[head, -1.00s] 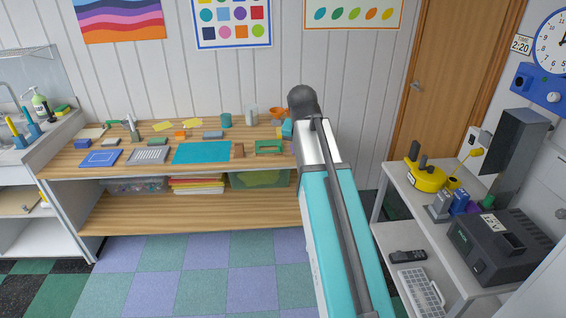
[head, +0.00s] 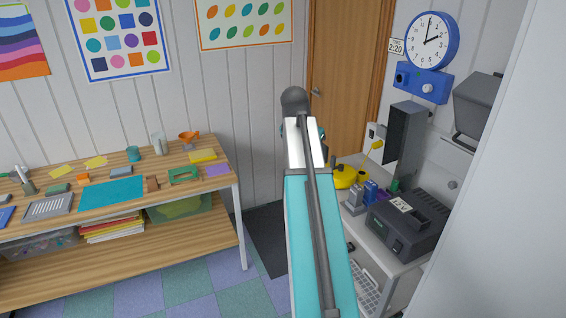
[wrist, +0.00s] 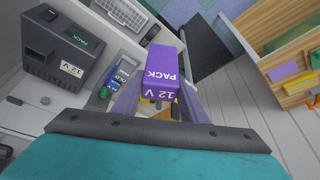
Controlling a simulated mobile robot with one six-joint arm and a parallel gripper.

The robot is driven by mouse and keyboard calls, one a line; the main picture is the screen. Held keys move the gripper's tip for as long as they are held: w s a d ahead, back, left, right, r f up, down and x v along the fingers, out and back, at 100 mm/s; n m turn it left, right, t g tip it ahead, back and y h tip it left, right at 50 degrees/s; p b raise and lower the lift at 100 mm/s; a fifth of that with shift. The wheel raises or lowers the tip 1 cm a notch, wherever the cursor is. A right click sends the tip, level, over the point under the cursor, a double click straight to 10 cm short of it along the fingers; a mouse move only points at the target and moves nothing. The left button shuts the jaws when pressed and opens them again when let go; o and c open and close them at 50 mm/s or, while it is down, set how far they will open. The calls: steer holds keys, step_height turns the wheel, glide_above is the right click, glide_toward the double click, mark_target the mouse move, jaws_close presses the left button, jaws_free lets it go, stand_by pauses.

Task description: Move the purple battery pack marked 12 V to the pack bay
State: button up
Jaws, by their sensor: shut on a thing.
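The purple battery pack (wrist: 162,72), with PACK and 12 V in white letters, is in my gripper (wrist: 158,105) in the wrist view. The gripper is shut on it, and the pack hangs clear of the bench. In the head view my arm hides the gripper and held pack. A dark box-shaped device (head: 405,228) with a 12 V label stands on the right-hand bench; it also shows in the wrist view (wrist: 50,65), with a PACK label. I cannot tell whether its opening is the pack bay.
Small blue and grey blocks (head: 370,189) stand beside the device, near a yellow object (head: 343,178). A keyboard (head: 366,290) is on a lower shelf. A wooden bench (head: 160,178) with craft items is at left. A dark mat (head: 265,238) lies between the benches.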

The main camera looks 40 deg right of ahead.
steer(key=s+d+r+m+g, duration=0.1)
steer(key=s+d+m, duration=0.1)
steer(key=s+d, duration=0.5)
steer(key=s+d+r+m+p, duration=0.1)
steer(key=s+d+m, duration=0.1)
steer(key=s+d, duration=0.6)
steer(key=s+d+r+m+g, duration=0.1)
steer(key=s+d, duration=0.7)
steer(key=s, duration=0.9)
steer(key=shift+r+m+g, duration=0.3)
steer(key=shift+m, duration=0.5)
steer(key=shift+p, duration=0.55)
step_height(320, 180, down, 10)
steer(key=b, duration=0.3)
steer(key=shift+b, duration=0.4)
steer(key=shift+p, duration=0.65)
stand_by(0.6)
steer(key=shift+f, duration=0.55)
stand_by(0.5)
